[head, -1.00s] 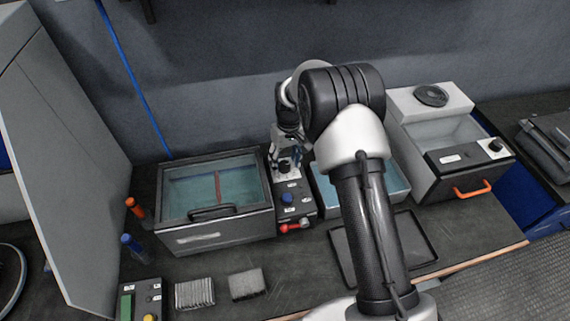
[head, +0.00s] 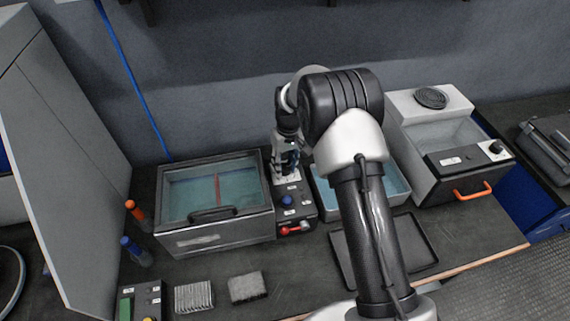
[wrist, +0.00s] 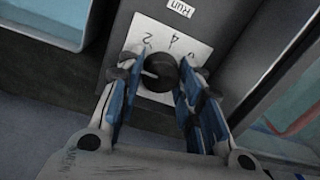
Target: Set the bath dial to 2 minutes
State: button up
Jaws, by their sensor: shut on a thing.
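The bath dial is a dark round knob (wrist: 161,71) on a white scale plate (wrist: 172,38) in the wrist view. The printed 2 and 4 are readable; other marks are partly hidden, and I cannot make out the pointer. My gripper (wrist: 160,78) has one blue-padded finger on each side of the knob and is shut on it. In the head view my gripper (head: 286,160) stands over the far end of the dark control panel (head: 303,212), hiding the dial.
The lidded glass bath (head: 205,240) stands directly left of the panel. An open blue-lined tray (head: 325,197) lies close on the right, partly behind my arm. A second machine with an orange handle (head: 472,191) stands farther right. The wall is close behind.

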jog(key=shift+c, duration=0.6)
jog(key=shift+m, duration=0.4)
jog(key=m+p, duration=0.1)
jog(key=m, duration=0.2)
jog(key=shift+m, duration=0.3)
jog(key=shift+s+m+p, duration=0.1)
jog(key=shift+m+p, duration=0.45)
jog(key=shift+m, duration=1.65)
jog(key=o, duration=1.1)
jog(key=shift+t, duration=0.3)
